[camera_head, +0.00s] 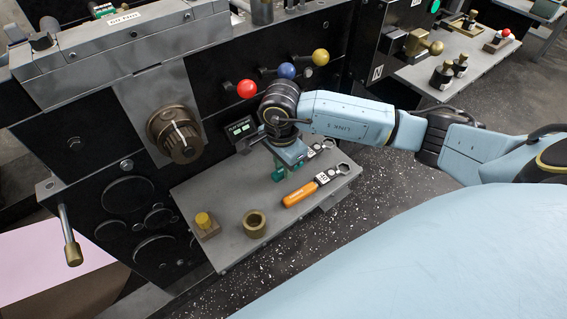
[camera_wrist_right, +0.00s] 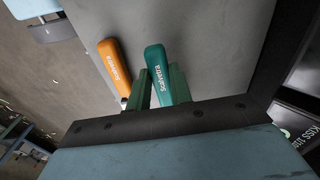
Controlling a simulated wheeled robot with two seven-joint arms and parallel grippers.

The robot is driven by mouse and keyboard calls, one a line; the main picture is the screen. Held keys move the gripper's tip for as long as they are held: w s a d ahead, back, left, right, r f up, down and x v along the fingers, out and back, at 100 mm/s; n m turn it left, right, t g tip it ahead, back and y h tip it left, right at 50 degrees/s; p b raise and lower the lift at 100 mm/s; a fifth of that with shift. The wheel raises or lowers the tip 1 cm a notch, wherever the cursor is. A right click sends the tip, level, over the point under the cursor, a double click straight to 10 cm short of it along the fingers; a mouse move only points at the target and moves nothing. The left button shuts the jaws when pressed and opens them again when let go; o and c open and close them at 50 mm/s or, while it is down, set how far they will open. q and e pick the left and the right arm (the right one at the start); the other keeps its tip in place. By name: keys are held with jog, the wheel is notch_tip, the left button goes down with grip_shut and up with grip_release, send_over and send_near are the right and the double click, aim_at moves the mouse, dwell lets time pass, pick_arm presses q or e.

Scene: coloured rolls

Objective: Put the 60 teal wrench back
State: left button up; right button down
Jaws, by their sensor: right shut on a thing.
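The teal wrench (camera_wrist_right: 157,64) shows its handle between the green fingers of my right gripper (camera_wrist_right: 161,87) in the right wrist view. The gripper is shut on it. In the head view my right gripper (camera_head: 284,172) points down at the grey shelf and hides most of the teal wrench; a wrench head (camera_head: 325,147) shows just right of it. I cannot tell whether the wrench touches the shelf. An orange-handled wrench (camera_head: 299,195) lies beside it, nearer the front edge; its handle also shows in the right wrist view (camera_wrist_right: 113,64). My left gripper is out of view.
The grey shelf (camera_head: 232,190) also bears a brass ring (camera_head: 254,224) and a block with a yellow knob (camera_head: 205,224). Red (camera_head: 247,89), blue (camera_head: 287,71) and yellow (camera_head: 320,57) ball knobs stick out of the machine above my gripper. The shelf's middle is clear.

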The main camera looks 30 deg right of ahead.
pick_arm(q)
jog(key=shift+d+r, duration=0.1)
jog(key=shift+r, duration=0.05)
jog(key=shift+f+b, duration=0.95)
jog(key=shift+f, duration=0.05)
pick_arm(e)
jog(key=shift+f, duration=1.2)
jog(key=c, duration=0.7)
grip_release()
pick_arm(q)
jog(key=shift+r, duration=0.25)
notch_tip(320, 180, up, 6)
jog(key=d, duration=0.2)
pick_arm(e)
jog(key=shift+r, duration=0.15)
jog(key=shift+a+r+p, duration=0.1)
jog(key=shift+r+p, duration=0.75)
jog(key=shift+r, duration=1.95)
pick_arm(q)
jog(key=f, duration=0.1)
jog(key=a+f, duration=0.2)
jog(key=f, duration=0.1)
